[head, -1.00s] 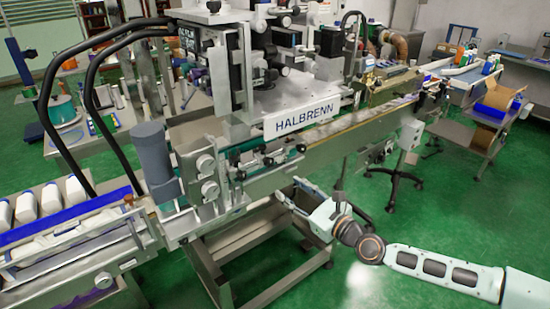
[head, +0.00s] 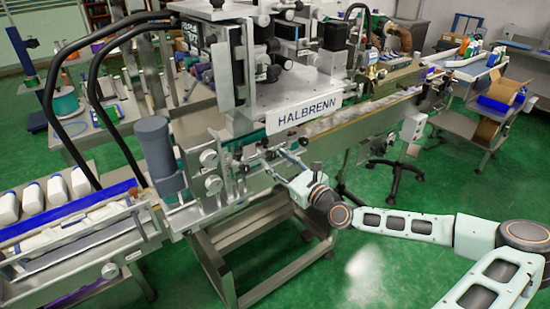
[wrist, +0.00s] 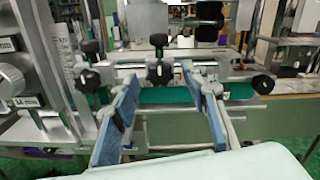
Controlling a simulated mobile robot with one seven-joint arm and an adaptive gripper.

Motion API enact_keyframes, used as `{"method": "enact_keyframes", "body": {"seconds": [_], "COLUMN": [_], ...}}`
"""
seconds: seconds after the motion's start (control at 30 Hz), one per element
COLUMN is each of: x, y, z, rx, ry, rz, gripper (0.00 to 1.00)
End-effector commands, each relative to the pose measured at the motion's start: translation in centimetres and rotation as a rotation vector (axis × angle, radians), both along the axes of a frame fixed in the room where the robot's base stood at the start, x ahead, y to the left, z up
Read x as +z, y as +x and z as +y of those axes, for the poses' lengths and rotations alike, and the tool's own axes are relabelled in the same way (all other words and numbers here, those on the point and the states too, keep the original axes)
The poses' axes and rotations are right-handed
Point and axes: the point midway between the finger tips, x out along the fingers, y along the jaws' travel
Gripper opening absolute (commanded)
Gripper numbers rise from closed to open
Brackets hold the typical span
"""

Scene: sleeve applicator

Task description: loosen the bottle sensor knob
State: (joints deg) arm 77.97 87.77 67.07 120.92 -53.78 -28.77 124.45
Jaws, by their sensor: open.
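The labelling machine (head: 290,95) carries several black knobs along its near side. In the wrist view one star-shaped black knob (wrist: 158,73) stands ahead, between my fingers as seen, with a smaller black knob (wrist: 158,40) above it. More black knobs sit at the left (wrist: 88,80) and at the right (wrist: 263,84). I cannot tell for sure which is the bottle sensor knob. My gripper (wrist: 163,80) is open and empty, its blue-padded fingers pointing at the machine. In the head view my gripper (head: 281,163) is at the machine's near side; contact is not clear.
The conveyor (head: 370,110) runs off to the upper right. A grey cylinder (head: 158,158) stands left of my gripper, near steel posts and dials (wrist: 12,82). Green floor (head: 370,270) is open in front.

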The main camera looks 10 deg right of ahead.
Motion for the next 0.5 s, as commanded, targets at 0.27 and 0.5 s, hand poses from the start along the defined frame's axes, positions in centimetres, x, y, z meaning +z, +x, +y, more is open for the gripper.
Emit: {"method": "enact_keyframes", "body": {"seconds": [0.27, 0.5], "x": [0.01, -0.01], "y": [1.07, 1.05], "z": [0.43, 0.44], "rx": [-0.001, -0.001], "ry": [0.000, 0.000], "rz": [0.000, 0.000], "gripper": [0.41, 0.38]}}
